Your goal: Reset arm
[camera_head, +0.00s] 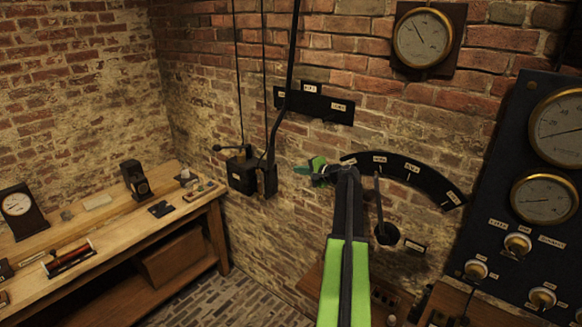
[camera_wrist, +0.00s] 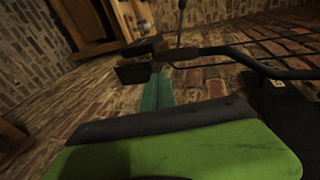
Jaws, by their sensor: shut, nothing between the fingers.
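My arm reaches up from the lower middle in the head view, a black and bright green link ending at the brick wall. My gripper (camera_head: 304,168) points left at its far end, with its green fingers closed and nothing seen between them. It is a little right of a black wall box with a lever (camera_head: 250,172); whether they touch cannot be told. In the wrist view, a black-edged green part of mine fills the bottom, and the lever box (camera_wrist: 137,72) shows just beyond a narrow teal finger.
A curved black dial plate (camera_head: 430,181) and a knob with an upright lever (camera_head: 386,233) are right of my gripper. A dark gauge panel (camera_head: 500,190) stands at the right. A wooden bench (camera_head: 140,222) with small instruments runs along the left. Brick floor (camera_head: 235,300) is open between.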

